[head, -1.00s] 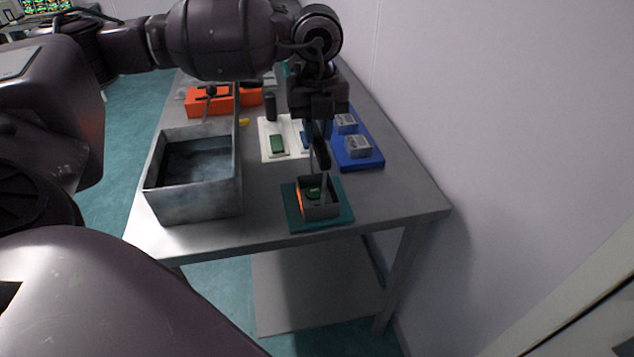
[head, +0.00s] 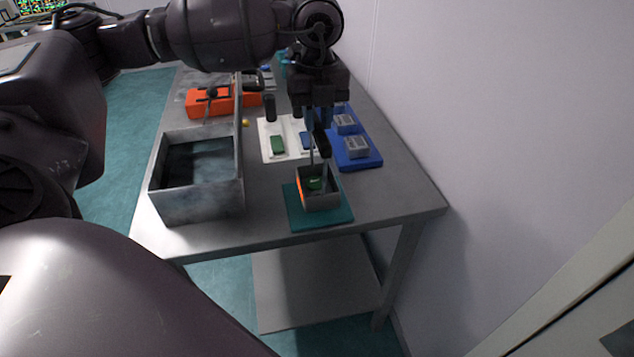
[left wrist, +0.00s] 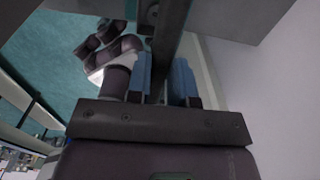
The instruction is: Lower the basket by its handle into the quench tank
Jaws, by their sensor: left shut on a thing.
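The small grey basket (head: 321,201) holds a green piece and shows orange on its left side. It appears to hang just above the teal mat (head: 298,216), near the table's front edge. My left gripper (head: 317,122) is shut on the basket's dark upright handle (head: 321,143), straight above the basket. In the left wrist view the handle (left wrist: 168,35) runs between the blue finger pads (left wrist: 163,80). The quench tank (head: 197,202), an open grey metal box with dark liquid, stands left of the basket. My right gripper is not in view.
A white board (head: 266,151) with green and blue pieces and a blue tray (head: 362,162) with grey blocks lie behind the basket. An orange object (head: 205,101) stands behind the tank. The wall is close on the right. The tank's walls rise above the table.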

